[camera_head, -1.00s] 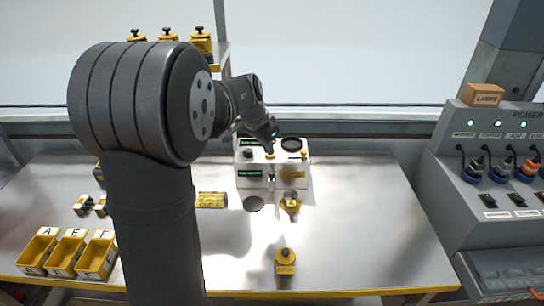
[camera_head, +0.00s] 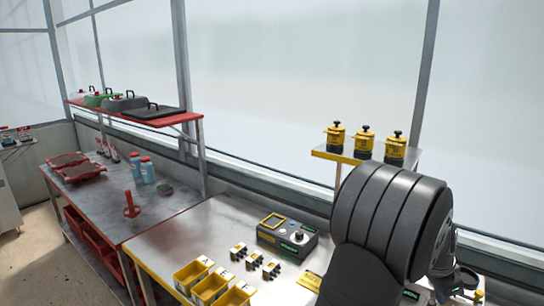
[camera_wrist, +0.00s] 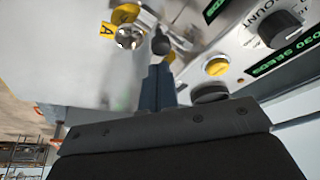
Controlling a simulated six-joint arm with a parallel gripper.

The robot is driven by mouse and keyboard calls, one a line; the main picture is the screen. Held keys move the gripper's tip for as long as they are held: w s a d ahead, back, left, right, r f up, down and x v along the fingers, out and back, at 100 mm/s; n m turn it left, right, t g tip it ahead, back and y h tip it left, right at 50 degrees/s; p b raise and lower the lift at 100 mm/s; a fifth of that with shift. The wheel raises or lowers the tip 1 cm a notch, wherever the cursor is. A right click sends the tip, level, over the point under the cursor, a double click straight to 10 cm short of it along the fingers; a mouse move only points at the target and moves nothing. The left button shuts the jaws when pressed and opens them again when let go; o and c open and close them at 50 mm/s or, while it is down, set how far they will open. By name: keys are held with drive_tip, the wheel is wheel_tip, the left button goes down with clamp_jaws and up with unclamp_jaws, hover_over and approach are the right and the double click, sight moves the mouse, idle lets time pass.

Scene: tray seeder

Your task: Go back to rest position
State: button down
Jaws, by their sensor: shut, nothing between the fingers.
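In the wrist view my gripper (camera_wrist: 158,82) is shut with nothing between its fingers. It is close to the white seeder housing (camera_wrist: 235,45), which has a black count knob (camera_wrist: 281,28), a yellow button (camera_wrist: 217,66) and a green display reading 030 SEEDS. A yellow and metal part tagged A (camera_wrist: 124,32) lies beyond the fingertips. In the head view the arm stands at the lower right.
A black device with a green display (camera_head: 287,238) sits on the bench, with small yellow-black parts and yellow bins (camera_head: 194,275) in front. Yellow pots (camera_head: 364,142) stand on a shelf. A red-edged table (camera_head: 165,213) stands at the left, with a red-edged rack above.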

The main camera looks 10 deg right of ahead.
drive_tip(key=d+f, duration=0.1)
drive_tip(key=d, duration=0.2)
drive_tip(key=shift+s+f, duration=0.35)
drive_tip(key=shift+f, duration=0.05)
drive_tip(key=shift+a, duration=0.1)
